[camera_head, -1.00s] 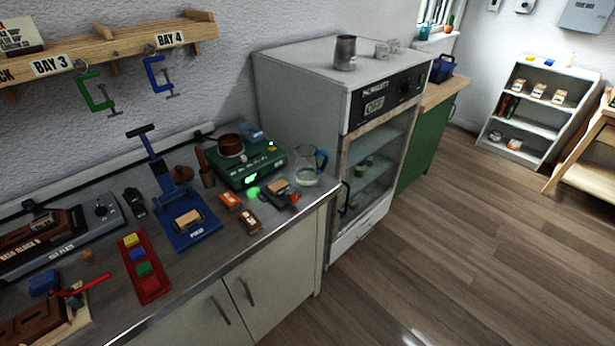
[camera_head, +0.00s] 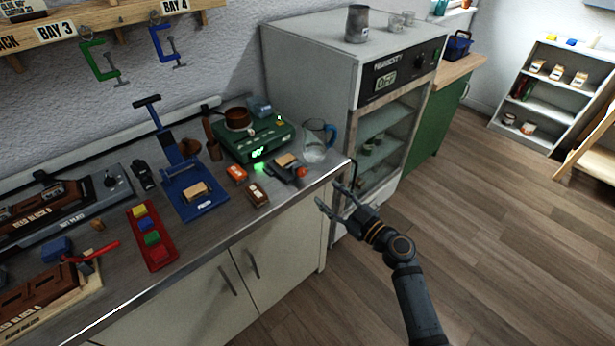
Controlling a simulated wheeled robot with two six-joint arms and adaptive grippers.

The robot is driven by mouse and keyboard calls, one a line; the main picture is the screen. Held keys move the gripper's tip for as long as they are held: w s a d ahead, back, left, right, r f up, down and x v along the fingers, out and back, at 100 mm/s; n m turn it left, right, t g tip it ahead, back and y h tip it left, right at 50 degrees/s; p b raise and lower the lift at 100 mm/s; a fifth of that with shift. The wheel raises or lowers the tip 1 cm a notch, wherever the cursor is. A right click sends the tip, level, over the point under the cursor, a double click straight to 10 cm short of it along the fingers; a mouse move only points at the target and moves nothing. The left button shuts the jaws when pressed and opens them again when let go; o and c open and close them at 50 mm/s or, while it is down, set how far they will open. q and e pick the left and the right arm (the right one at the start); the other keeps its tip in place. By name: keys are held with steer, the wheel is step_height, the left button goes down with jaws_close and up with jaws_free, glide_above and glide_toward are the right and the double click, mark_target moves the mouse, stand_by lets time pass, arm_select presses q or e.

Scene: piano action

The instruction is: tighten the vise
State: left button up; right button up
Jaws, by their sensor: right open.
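What looks like the vise (camera_head: 284,171) is a small dark device near the right end of the grey counter, with a tan block at its top and a red knob (camera_head: 302,172) at its right end. Its jaws are too small to tell how far they are closed. My right gripper (camera_head: 337,186) is open and empty, with its fingers spread just off the counter's right front corner. It is to the right of the vise and apart from it. My left gripper is not in view.
A glass jug (camera_head: 315,147) with a blue handle stands behind the vise, beside a green scale (camera_head: 268,141). Orange and brown small boxes (camera_head: 257,195) lie to its left, then a blue press (camera_head: 196,200). A grey cabinet (camera_head: 310,75) stands to the right.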

mark_target(304, 174)
steer(key=p+x, duration=0.2)
steer(key=x, duration=0.7)
steer(key=shift+w+a+p, duration=0.25)
steer(key=shift+w+p, duration=0.05)
steer(key=shift+p, duration=0.05)
jaws_close()
